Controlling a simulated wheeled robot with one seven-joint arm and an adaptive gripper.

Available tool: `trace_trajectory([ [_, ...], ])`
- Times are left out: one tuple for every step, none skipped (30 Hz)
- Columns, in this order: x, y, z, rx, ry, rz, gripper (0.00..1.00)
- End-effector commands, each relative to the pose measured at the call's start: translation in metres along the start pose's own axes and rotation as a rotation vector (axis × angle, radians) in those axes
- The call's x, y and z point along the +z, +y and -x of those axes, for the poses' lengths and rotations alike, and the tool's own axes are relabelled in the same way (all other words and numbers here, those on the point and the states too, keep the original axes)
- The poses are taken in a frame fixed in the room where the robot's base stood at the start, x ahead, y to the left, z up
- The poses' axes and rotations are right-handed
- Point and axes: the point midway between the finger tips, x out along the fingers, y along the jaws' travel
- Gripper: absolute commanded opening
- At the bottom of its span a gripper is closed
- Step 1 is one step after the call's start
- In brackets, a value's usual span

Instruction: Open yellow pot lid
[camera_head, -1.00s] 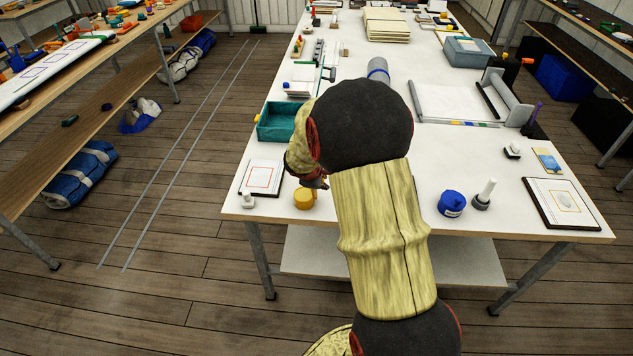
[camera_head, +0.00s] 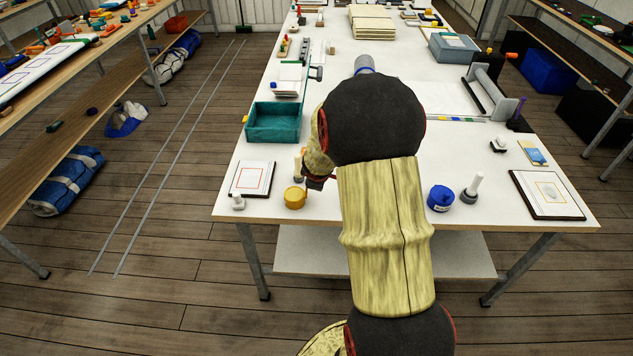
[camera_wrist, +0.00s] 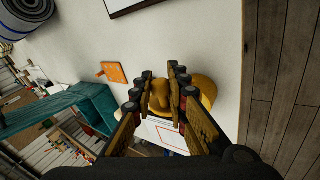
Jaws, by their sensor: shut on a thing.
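The yellow pot (camera_head: 295,198) stands on the white table (camera_head: 262,213) near its front left edge. My gripper (camera_head: 316,182) is low, close to the pot's right side in the head view, partly hidden by my arm. In the wrist view, my gripper (camera_wrist: 162,80) is shut on the yellow pot lid (camera_wrist: 158,98), which shows between the dark fingers. More yellow (camera_wrist: 208,90) shows beyond the right finger. The fingers hide the middle, and I cannot tell whether lid and pot are apart.
A framed sheet (camera_head: 252,179) and a small white-handled piece (camera_head: 238,201) lie left of the pot. A teal tray (camera_head: 273,123) is behind. A blue pot (camera_head: 440,198) and a white-handled tool (camera_head: 472,188) stand right of my arm.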

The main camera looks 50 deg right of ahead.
Motion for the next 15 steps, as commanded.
trace_trajectory([
  [0.0021,-0.0021,-0.0011,-0.004,-0.005,0.000,0.17],
  [0.0020,-0.0021,-0.0011,-0.004,-0.005,0.000,0.18],
  [0.0019,-0.0020,-0.0011,-0.004,-0.004,0.000,0.21],
  [0.0018,-0.0019,-0.0011,-0.003,-0.004,0.000,0.22],
  [0.0016,-0.0018,-0.0010,-0.003,-0.004,0.000,0.24],
  [0.0014,-0.0016,-0.0009,-0.003,-0.004,0.000,0.24],
  [0.0013,-0.0015,-0.0008,-0.003,-0.003,0.000,0.24],
  [0.0012,-0.0014,-0.0008,-0.002,-0.003,0.000,0.24],
  [0.0010,-0.0013,-0.0007,-0.002,-0.003,0.000,0.24],
  [0.0009,-0.0012,-0.0006,-0.002,-0.003,0.000,0.24],
  [0.0009,-0.0012,-0.0006,-0.002,-0.002,0.000,0.24],
  [0.0008,-0.0010,-0.0006,-0.002,-0.002,0.000,0.24],
  [0.0007,-0.0010,-0.0004,-0.002,-0.002,0.000,0.24],
  [0.0007,-0.0009,-0.0001,-0.002,-0.002,0.000,0.24],
  [0.0005,-0.0007,0.0009,-0.001,-0.002,0.000,0.24],
])
